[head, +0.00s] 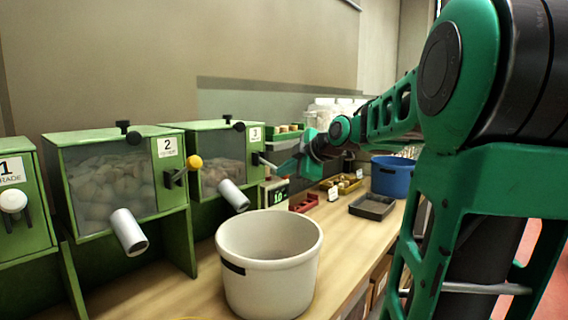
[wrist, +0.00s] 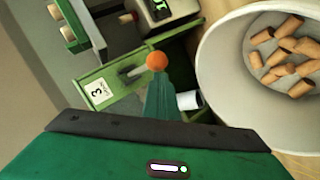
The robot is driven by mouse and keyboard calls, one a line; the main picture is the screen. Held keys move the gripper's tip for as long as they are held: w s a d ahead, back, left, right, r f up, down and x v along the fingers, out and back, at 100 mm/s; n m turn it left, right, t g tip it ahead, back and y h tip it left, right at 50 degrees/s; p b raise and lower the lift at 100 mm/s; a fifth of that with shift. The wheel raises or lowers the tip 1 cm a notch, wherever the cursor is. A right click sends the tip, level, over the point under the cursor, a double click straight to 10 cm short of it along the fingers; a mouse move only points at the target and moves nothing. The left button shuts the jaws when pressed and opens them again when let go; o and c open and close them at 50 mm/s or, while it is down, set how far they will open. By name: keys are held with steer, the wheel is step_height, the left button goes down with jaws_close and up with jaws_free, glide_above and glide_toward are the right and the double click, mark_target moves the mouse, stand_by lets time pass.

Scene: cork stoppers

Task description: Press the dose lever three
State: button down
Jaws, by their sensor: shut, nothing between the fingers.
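Green dispenser 3 (head: 211,127) stands third in a row, with corks behind its clear front and a grey spout (head: 233,196). Its number label also shows in the wrist view (wrist: 97,92). Its dose lever has a grey rod (wrist: 137,71) and an orange knob (wrist: 157,61). My gripper (head: 279,170) is shut and empty beside this lever; its green fingers (wrist: 158,82) point at the knob in the wrist view. Whether they touch it I cannot tell. In the head view the knob is hidden at my gripper.
A white bucket (head: 268,286) stands before the spout; corks (wrist: 288,45) lie in it. Dispenser 2 (head: 90,138), with a yellow knob (head: 194,162), and dispenser 1 (head: 30,235) stand left. A digital display (head: 279,196), dark tray (head: 372,207) and blue tub (head: 391,177) are farther back.

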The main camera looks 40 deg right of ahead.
steer(key=shift+s+d+f, duration=0.1)
steer(key=shift+d+f, duration=0.25)
steer(key=shift+r, duration=0.9)
steer(key=shift+a, duration=0.1)
